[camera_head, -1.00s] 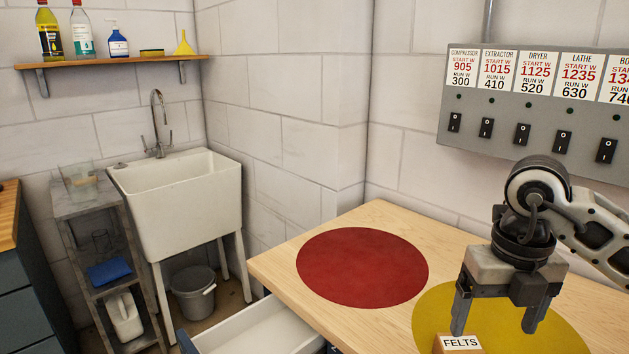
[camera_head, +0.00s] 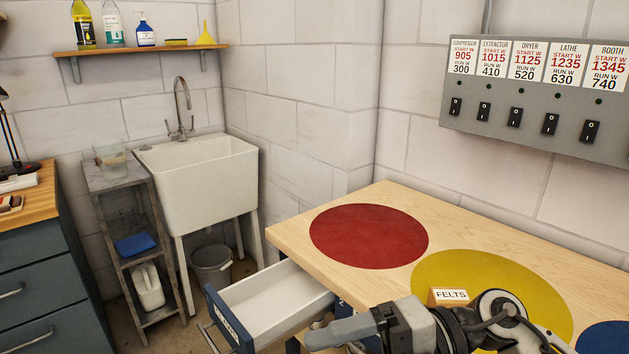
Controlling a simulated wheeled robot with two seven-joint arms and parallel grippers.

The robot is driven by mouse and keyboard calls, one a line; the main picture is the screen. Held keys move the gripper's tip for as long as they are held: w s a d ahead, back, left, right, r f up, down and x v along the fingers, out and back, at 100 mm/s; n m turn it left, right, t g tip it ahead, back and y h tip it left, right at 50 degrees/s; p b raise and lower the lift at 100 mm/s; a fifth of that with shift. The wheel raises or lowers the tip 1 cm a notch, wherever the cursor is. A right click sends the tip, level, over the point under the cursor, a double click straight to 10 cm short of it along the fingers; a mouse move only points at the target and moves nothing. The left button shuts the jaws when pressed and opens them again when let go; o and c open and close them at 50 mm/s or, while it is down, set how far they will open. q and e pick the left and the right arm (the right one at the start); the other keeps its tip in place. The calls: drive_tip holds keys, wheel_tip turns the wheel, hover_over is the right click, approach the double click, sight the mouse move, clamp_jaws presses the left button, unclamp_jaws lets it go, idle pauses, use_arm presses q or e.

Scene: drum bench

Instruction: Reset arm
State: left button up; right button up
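My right gripper (camera_head: 342,330) is at the bottom centre in the head view, turned sideways with its fingers pointing left. It is over the bench's front side, near the open drawer. Only one finger shows clearly, so I cannot tell whether it is open. No object shows at its tip. My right arm (camera_head: 500,312) lies in front of the yellow disc. My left gripper is not in view.
The wooden bench (camera_head: 480,225) carries a red disc (camera_head: 368,236), a yellow disc (camera_head: 480,272), part of a blue disc (camera_head: 603,338) and a FELTS block (camera_head: 450,296). An open white drawer (camera_head: 275,302) sticks out in front. A switch panel (camera_head: 540,100) hangs above.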

drive_tip(key=w+d+f+m+t+h, duration=0.2)
drive_tip(key=w+d+f+m+t, duration=0.1)
drive_tip(key=m+t, duration=0.85)
drive_tip(key=w+d+f+m+t+h, duration=0.35)
drive_tip(key=m+t, duration=0.55)
drive_tip(key=m, duration=0.5)
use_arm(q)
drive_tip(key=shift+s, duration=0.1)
use_arm(e)
drive_tip(key=s+d+f+m+g+h, duration=0.2)
drive_tip(key=s+f+m+g+h, duration=0.1)
drive_tip(key=f, duration=0.7)
drive_tip(key=s+d+f+m+g+h, duration=0.3)
drive_tip(key=s+f+m+g+h, duration=0.1)
drive_tip(key=s+f, duration=0.4)
wheel_tip(320, 180, down, 3)
drive_tip(key=shift+s+d+r+m, duration=0.15)
drive_tip(key=shift+s+d+m, duration=0.05)
drive_tip(key=shift+m, duration=0.65)
